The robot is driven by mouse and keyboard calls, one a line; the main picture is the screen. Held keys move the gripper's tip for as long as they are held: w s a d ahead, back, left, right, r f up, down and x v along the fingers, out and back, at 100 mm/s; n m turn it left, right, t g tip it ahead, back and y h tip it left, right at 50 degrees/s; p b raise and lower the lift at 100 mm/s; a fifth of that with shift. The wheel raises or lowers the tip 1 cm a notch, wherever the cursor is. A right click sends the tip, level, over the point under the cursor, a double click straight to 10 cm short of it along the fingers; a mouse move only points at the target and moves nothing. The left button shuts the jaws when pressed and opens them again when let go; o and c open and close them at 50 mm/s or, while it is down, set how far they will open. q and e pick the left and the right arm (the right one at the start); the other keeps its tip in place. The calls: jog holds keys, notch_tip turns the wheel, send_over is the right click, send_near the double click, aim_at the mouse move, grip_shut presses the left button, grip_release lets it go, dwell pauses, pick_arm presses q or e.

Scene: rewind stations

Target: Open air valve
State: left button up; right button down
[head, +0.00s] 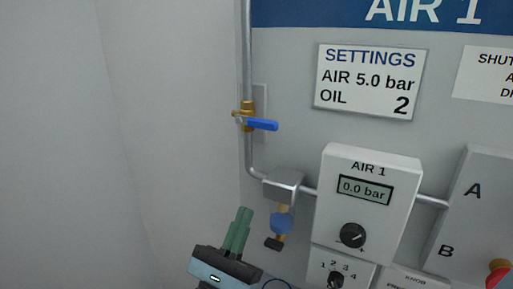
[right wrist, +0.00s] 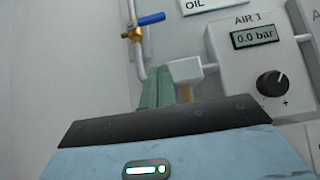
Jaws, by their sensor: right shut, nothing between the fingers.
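The air valve is a brass body on a vertical grey pipe with a blue lever handle (head: 262,125). The lever points right, across the pipe, tilted slightly down in the head view. In the right wrist view the blue lever (right wrist: 151,19) also points right from the brass body (right wrist: 132,34). My right gripper (head: 241,215) is below the valve and apart from it, its green fingers together and empty. The fingers also show in the right wrist view (right wrist: 158,85), pointing up below the valve. My left gripper is not in view.
The AIR 1 unit (head: 340,215) reads 0.0 bar and has a black knob (head: 352,235). A grey pipe fitting with a blue part (head: 281,223) below it is right of my fingers. A settings sign (head: 368,82) says AIR 5.0 bar, OIL 2. The left wall is bare.

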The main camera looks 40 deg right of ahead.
aim_at(255, 123)
jog(key=a+r+p+x, duration=0.2)
jog(key=p+x, duration=0.3)
jog(key=x, duration=0.8)
jog(key=shift+s+p, duration=0.3)
jog(key=shift+s, duration=0.05)
jog(key=shift+w, duration=0.1)
